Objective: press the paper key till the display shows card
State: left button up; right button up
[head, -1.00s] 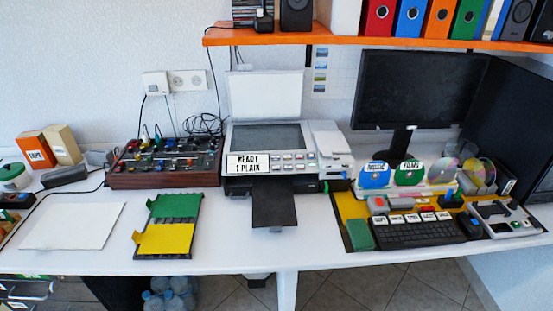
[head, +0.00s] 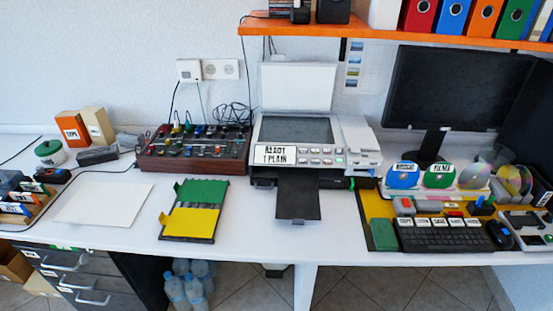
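The printer (head: 262,180) stands at the middle back of the white desk, with its scanner lid raised. Its display (head: 275,155) reads "READY 1 PLAIN". Several small keys (head: 315,156) sit in rows just right of the display; their labels are too small to read, so I cannot tell which is the paper key. A dark tray (head: 298,196) sticks out from the printer's front. Neither of my grippers shows in the head view.
A control board (head: 195,165) and a green and yellow folder (head: 192,222) lie left of the printer. A monitor (head: 446,88), keyboard (head: 445,237) and disc holders are at the right. An orange shelf (head: 400,34) hangs above. White desk is clear in front of the tray.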

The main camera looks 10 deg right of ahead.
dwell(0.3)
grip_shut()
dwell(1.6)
